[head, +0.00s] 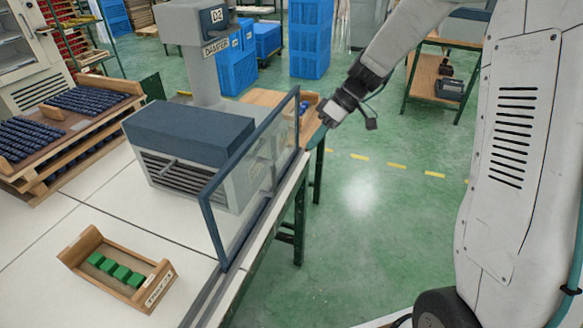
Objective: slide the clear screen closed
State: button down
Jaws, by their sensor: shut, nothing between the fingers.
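The clear screen (240,185) is a transparent pane in a dark blue-grey frame. It stands upright in a dark rail (208,296) along the table's right edge.
A wooden tray (163,290) with several green blocks (117,270) sits on the table at the near left. Racks of dark parts (88,101) stand at far left. Green floor (370,220) is open right of the table.

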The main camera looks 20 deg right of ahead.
aim_at(274, 170)
jog(key=s+a+f, duration=0.3)
jog(key=a+f, duration=0.4)
jog(key=a, duration=0.1)
jog(key=shift+a+f, duration=0.4)
jog(key=shift+s+a, duration=0.1)
jog(key=shift+s, duration=0.05)
